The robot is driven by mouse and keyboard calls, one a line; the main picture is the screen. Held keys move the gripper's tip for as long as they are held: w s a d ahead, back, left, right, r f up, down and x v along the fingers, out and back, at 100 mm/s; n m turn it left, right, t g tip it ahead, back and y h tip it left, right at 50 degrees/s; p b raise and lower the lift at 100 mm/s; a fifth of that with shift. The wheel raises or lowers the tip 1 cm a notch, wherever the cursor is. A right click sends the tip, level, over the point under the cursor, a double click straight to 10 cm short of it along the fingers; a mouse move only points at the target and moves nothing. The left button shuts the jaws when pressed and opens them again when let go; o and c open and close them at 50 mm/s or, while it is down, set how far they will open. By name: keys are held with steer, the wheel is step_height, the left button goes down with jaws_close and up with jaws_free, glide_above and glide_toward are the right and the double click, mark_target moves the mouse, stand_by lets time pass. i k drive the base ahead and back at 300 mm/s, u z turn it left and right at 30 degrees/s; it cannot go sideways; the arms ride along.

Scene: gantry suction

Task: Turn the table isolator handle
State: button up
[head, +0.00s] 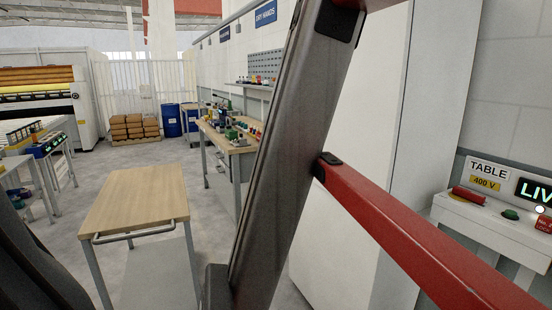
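The table isolator box (482,222) is a pale grey unit at the right edge. Above it are a sign reading TABLE (488,170), a yellow 400 V label (486,184) and a dark display (536,192) with lit letters, cut off by the picture edge. A red handle (468,195) lies across the left part of the box, roughly level and slightly tilted. A green button (510,215), a small white lamp (539,209) and a red tag (544,225) sit to its right. My gripper is not in view.
A wooden-topped cart (140,205) stands left, with open grey floor beyond.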

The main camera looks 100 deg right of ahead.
mark_target(471, 196)
steer(key=k, duration=1.05)
steer(key=z, duration=4.35)
steer(key=i, duration=0.4)
steer(key=z, duration=0.05)
